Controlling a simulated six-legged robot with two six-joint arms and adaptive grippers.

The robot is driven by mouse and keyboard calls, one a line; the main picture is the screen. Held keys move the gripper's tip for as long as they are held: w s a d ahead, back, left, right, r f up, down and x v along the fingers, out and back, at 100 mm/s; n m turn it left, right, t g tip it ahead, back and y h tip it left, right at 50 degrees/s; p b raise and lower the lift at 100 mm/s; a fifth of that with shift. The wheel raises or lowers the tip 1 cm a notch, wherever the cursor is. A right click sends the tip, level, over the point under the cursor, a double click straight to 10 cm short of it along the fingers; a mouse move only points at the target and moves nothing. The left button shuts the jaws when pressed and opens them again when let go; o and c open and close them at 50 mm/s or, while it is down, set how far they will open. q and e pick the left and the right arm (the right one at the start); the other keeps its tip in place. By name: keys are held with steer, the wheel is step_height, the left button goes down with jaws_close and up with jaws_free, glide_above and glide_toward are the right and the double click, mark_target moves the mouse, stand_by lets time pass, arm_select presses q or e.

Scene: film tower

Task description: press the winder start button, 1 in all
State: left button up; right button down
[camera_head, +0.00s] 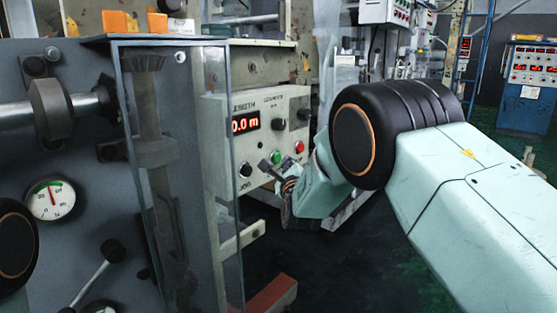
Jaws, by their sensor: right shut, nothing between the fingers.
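The winder control panel (225,109) is a pale box left of the picture's middle. It has a red length display (245,123) reading 0.0 m and several dark knobs. A green button (276,157) and a red button (299,147) sit low on its face. My right gripper (265,167) is shut and empty, its tip just below and left of the green button. I cannot tell whether it touches the panel. The button's label is not legible. My left gripper is not in view.
A clear guard (228,220) around a vertical shaft stands left of the panel. A pressure gauge (50,199) and a lever (92,283) are on the grey machine side. A red beam (270,297) lies low. A blue cabinet (527,95) stands far right.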

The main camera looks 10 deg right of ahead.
steer(key=shift+w+a, duration=0.1)
stand_by(0.6)
steer(key=shift+w+a, duration=0.2)
steer(key=shift+w, duration=0.05)
